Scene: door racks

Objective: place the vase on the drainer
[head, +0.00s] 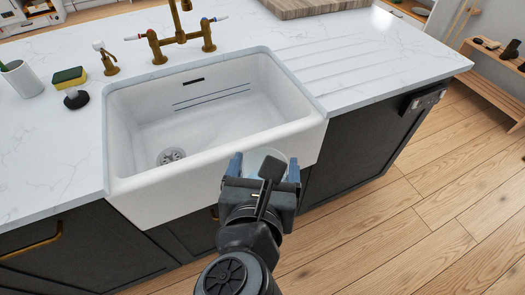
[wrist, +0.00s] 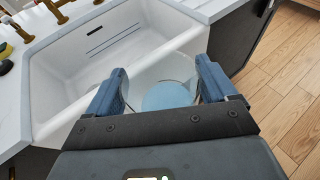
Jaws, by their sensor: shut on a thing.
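The vase (head: 265,157) looks clear and pale blue; only part of it shows between my fingers in the head view. In the wrist view, the vase (wrist: 167,97) shows as see-through glass with a light blue round part. My gripper (head: 264,168) is shut on it, in front of the sink's front right wall and beside the counter edge. In the wrist view, my gripper's (wrist: 162,78) two blue fingers are on either side of the vase. The drainer (head: 345,55) is the grooved part of the white counter, right of the sink; its grooves are bare.
The white sink (head: 215,150) is empty. A brass tap (head: 180,38) stands behind it. A sponge (head: 69,77), a brush (head: 76,97) and a grey cup (head: 22,80) are at left. A wooden board (head: 315,8) lies behind the drainer.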

